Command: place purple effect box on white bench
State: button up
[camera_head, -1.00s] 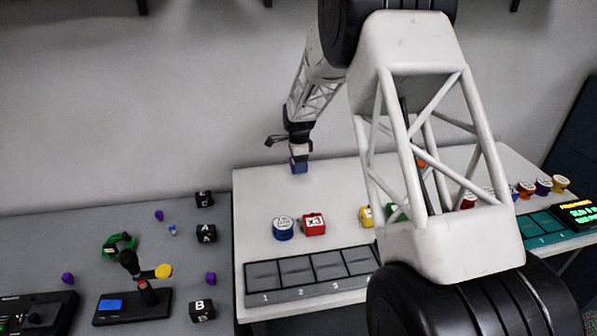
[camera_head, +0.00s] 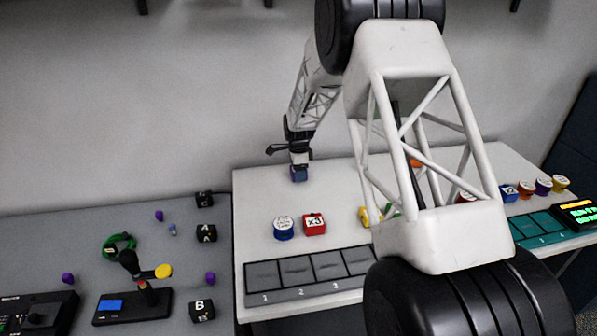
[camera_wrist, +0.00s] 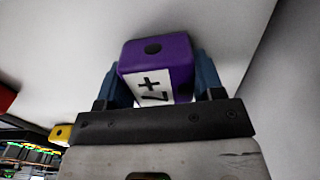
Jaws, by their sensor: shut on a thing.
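The purple effect box (camera_wrist: 160,52) is between the blue fingers of my gripper (camera_wrist: 160,82) in the wrist view. A white label reading "+7" shows on its near face. In the head view the purple box (camera_head: 299,174) hangs under my gripper (camera_head: 299,166), over the back left part of the white bench (camera_head: 262,195). My gripper is shut on the box. The box looks low over the bench top, but I cannot tell whether it touches.
A blue round piece (camera_head: 283,228) and a red "x3" box (camera_head: 314,224) stand in front. The numbered slot strip (camera_head: 312,278) runs along the bench's front edge. A grey table (camera_head: 60,235) with small items lies left. The bench around the held box is clear.

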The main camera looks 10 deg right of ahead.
jog(key=shift+f, duration=0.15)
jog(key=o, duration=1)
notch_tip(320, 180, up, 12)
dwell(0.6)
jog(key=shift+r, duration=0.25)
